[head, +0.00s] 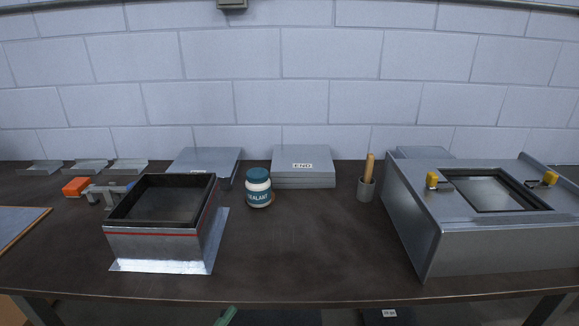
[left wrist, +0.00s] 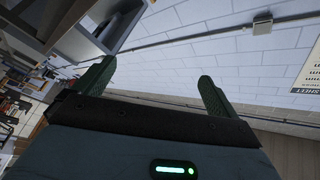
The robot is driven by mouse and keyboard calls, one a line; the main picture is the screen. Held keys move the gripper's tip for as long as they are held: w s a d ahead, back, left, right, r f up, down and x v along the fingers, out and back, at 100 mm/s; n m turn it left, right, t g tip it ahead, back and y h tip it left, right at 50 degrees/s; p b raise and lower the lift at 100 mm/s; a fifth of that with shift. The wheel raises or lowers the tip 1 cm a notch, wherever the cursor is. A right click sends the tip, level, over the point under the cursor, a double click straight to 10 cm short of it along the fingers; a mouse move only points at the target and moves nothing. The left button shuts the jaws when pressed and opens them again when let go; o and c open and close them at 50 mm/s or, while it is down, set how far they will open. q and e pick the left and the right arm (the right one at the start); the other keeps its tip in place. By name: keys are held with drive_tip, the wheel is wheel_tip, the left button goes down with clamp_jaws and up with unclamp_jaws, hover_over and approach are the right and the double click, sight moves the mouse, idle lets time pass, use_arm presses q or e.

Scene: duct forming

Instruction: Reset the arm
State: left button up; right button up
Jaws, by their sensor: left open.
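My left gripper (left wrist: 152,88) shows in the left wrist view with its two green fingers spread wide apart and nothing between them. Behind the fingers are the white block wall and a conduit. In the head view neither gripper can be made out over the table; only a small green piece (head: 227,316) shows at the bottom edge, below the table's front. My right gripper is not seen in either view.
The dark table (head: 300,245) bears a square metal duct collar (head: 150,245) at left, a sealant jar (head: 258,188), flat panel stacks (head: 303,180), a cup with a wooden handle (head: 366,189) and a large metal duct (head: 500,240) at right. The middle front is clear.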

use_arm(q)
drive_tip(key=s+a+f+n+g+y+p, duration=0.1)
drive_tip(key=s+a+f+n+g+y, duration=0.3)
drive_tip(key=s+f, duration=0.6)
drive_tip(key=s+a+f+n+g+y+p, duration=0.1)
drive_tip(key=s+a+f+n+g+y, duration=0.3)
drive_tip(key=s+a+f+n, duration=0.4)
drive_tip(key=s+f+n+y, duration=0.1)
drive_tip(key=s+f, duration=0.2)
drive_tip(key=s, duration=0.2)
drive_tip(key=shift+a+f+n+g, duration=0.25)
drive_tip(key=shift+a+n+g, duration=0.05)
drive_tip(key=shift+a, duration=0.1)
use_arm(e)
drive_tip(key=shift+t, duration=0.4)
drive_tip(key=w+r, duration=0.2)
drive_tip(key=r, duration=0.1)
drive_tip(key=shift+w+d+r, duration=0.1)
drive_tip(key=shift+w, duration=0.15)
